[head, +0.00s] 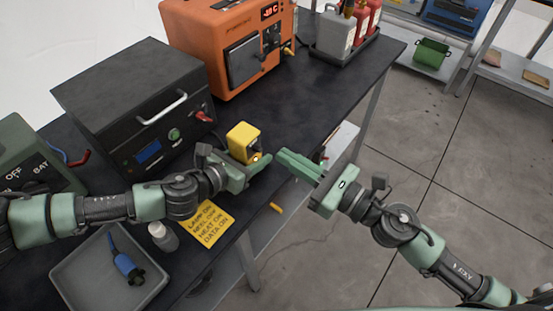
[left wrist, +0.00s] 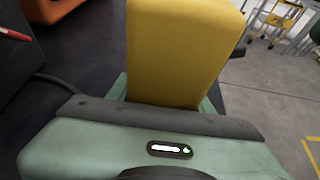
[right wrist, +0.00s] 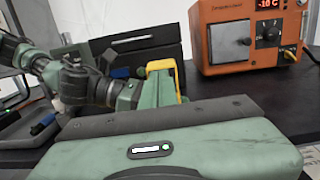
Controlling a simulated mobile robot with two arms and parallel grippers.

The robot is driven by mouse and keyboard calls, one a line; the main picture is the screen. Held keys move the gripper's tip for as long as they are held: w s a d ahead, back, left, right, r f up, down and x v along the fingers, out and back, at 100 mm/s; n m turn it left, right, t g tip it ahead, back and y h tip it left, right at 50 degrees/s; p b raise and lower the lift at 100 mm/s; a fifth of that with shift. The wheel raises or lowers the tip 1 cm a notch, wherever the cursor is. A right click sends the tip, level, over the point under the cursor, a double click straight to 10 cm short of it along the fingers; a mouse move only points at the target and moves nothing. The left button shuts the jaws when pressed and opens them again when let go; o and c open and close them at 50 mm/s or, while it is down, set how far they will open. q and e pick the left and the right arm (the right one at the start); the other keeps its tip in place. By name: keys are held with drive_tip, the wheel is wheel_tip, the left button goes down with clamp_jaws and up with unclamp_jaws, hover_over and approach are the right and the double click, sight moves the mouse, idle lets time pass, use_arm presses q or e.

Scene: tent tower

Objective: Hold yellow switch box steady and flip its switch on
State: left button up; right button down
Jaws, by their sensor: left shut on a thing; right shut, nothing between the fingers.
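The yellow switch box (head: 242,138) is held by my left gripper (head: 250,165) over the dark workbench, near its front edge. In the left wrist view the yellow box (left wrist: 178,50) fills the space between the fingers.
A black unit with a handle (head: 135,100) and an orange oven (head: 228,45) stand behind on the bench. A yellow note (head: 207,222), a white bottle (head: 162,236) and a grey tray (head: 80,278) are at the front left. Open floor lies right.

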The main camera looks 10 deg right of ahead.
drive_tip(key=shift+s+d+r, duration=0.7)
drive_tip(key=shift+d+r, duration=0.05)
drive_tip(key=shift+r, duration=0.2)
use_arm(q)
drive_tip(key=o, duration=1.7)
drive_tip(key=shift+c, duration=0.2)
drive_tip(key=shift+s, duration=0.1)
